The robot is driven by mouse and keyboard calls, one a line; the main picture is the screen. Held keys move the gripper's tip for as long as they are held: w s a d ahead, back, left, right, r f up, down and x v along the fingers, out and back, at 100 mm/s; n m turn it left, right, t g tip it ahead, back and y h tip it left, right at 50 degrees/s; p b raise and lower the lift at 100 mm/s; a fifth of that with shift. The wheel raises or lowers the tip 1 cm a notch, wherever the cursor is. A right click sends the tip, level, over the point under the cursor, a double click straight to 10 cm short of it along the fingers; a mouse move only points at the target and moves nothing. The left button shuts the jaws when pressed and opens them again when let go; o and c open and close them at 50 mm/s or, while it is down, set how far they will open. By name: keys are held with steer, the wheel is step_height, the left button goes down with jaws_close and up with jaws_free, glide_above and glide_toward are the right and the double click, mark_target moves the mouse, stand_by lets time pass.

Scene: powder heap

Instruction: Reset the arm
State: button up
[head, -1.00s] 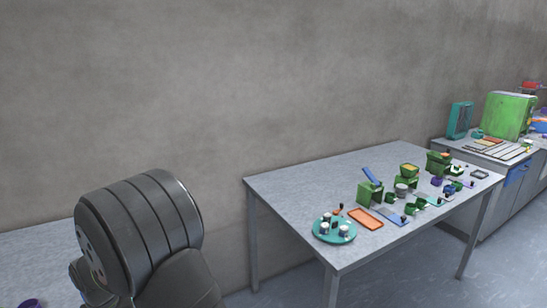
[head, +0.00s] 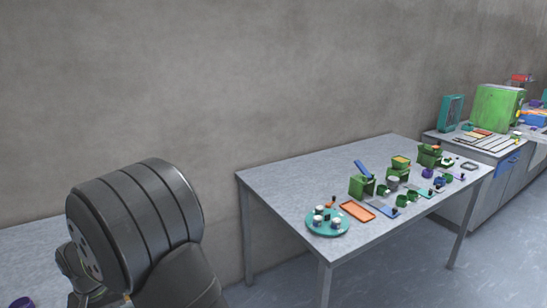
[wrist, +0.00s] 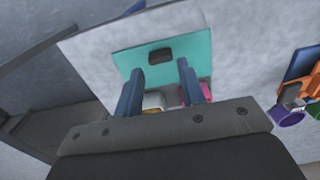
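My gripper (wrist: 160,68) shows in the wrist view with its two blue fingers apart and nothing held between them. Beyond the fingertips is a teal flat panel (wrist: 192,47) with a small dark block (wrist: 160,55) on it. A whitish thing and a pink thing (wrist: 204,92) show partly behind the fingers and the gripper's body. In the head view my dark arm link fills the lower left, and the fingers cannot be made out there.
A grey table (head: 285,195) holds a teal round tray (head: 327,230) with small cups, an orange tray (head: 357,211) and several green devices. A counter with a green box (head: 497,107) stands at far right. Purple and orange items (wrist: 288,116) lie right in the wrist view.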

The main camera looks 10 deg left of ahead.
step_height(320, 180, up, 4)
steer(key=shift+f, duration=0.1)
step_height(320, 180, down, 8)
steer(key=shift+r, duration=0.2)
steer(key=w+a, duration=0.3)
steer(key=shift+w+a+f, duration=0.1)
steer(key=shift+f, duration=0.05)
steer(key=shift+w+a, duration=0.45)
